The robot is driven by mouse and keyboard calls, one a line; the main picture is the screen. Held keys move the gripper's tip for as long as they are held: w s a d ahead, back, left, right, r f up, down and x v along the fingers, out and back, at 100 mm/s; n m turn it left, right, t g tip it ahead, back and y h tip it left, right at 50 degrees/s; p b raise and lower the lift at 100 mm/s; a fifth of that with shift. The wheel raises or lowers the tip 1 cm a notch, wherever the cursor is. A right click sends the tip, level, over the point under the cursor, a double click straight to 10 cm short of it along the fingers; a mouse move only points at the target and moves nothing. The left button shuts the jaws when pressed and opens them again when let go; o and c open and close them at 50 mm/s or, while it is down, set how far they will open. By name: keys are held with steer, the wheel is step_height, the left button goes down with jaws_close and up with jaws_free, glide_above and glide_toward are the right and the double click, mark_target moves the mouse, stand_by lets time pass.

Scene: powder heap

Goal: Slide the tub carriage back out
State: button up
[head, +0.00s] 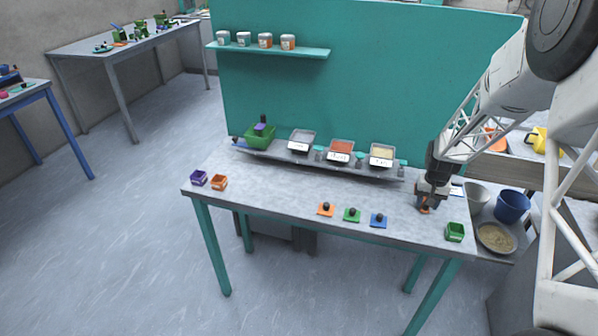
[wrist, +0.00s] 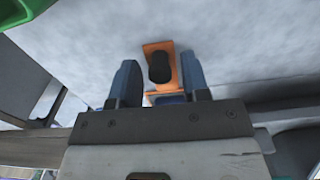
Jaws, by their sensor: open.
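My gripper (head: 424,206) is low over the right end of the table in the head view. It is open. In the wrist view an orange plate (wrist: 150,48) with a dark knob (wrist: 159,67) shows ahead of and partly between the fingers (wrist: 160,88); the knob is not gripped. In the head view only a little orange shows under my gripper. A green tub (head: 261,141) with a purple piece and a dark knob sits at the left end of the long grey rail (head: 290,162). I cannot tell which part is the tub carriage.
Three trays of powder (head: 341,147) stand along the rail. Orange, green and blue knobbed plates (head: 352,217) lie near the front edge. A green box (head: 455,232) is at the front right corner; purple and orange boxes (head: 219,183) are at the left. Buckets (head: 512,206) stand right of the table.

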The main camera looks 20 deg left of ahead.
steer(key=shift+r, duration=3.7)
steer(key=shift+s+r, duration=0.25)
steer(key=shift+r, duration=0.15)
steer(key=s+r+t, duration=0.1)
steer(key=s+r, duration=1.6)
steer(key=s, duration=0.2)
steer(key=s+r, duration=0.2)
steer(key=s, duration=1.2)
steer(key=s+r+t, duration=0.1)
steer(key=s+r, duration=0.1)
steer(key=s, duration=1.1)
steer(key=shift+s+d+r+t, duration=0.25)
steer(key=shift+s+d+t, duration=0.05)
steer(key=shift+s+d, duration=0.15)
